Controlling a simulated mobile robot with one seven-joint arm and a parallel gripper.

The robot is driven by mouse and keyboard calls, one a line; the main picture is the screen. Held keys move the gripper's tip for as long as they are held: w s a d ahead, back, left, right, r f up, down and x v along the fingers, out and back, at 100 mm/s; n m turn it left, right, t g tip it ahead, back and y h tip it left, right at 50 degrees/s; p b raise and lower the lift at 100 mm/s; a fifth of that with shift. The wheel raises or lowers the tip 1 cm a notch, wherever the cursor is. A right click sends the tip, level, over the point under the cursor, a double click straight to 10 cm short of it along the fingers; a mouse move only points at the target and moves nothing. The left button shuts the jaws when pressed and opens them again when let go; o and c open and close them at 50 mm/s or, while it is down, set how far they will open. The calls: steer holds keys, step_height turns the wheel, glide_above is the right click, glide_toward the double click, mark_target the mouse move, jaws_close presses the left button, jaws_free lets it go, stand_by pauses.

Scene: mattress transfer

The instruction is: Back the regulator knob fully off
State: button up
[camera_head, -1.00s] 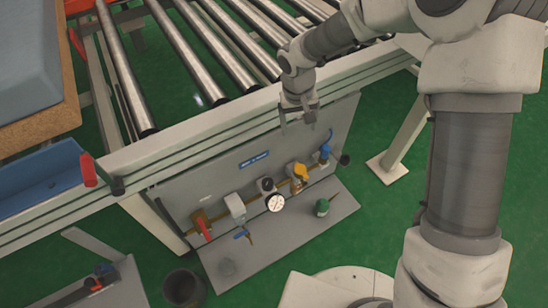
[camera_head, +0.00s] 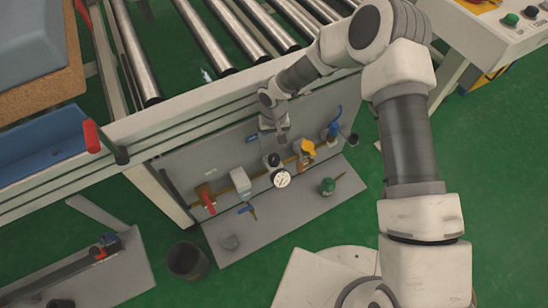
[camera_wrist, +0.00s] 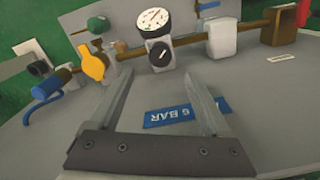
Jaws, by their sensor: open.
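The regulator is on the brass pipe of the grey panel, with a dark round knob (camera_head: 272,160) above a white-faced gauge (camera_head: 281,179). In the wrist view the knob (camera_wrist: 160,54) is black with a light mark, and the gauge (camera_wrist: 153,22) shows beyond it. My gripper (camera_head: 275,139) is pointed down just above the knob in the head view. In the wrist view its two fingers (camera_wrist: 155,68) are apart, with the knob beyond the tips and roughly between them. The gripper is open and empty; I see no contact with the knob.
A yellow valve (camera_wrist: 92,62) and a blue handle (camera_wrist: 48,85) are on one side of the regulator. A white filter bowl (camera_wrist: 223,35) and a red handle (camera_head: 208,202) are on the other. A blue "6 BAR" label (camera_wrist: 188,113) is on the panel. Conveyor rollers (camera_head: 205,45) lie above.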

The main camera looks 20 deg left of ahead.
mark_target(274, 157)
step_height(274, 157, down, 9)
steer(key=shift+r+b, duration=0.1)
steer(key=shift+b, duration=0.85)
jaws_close()
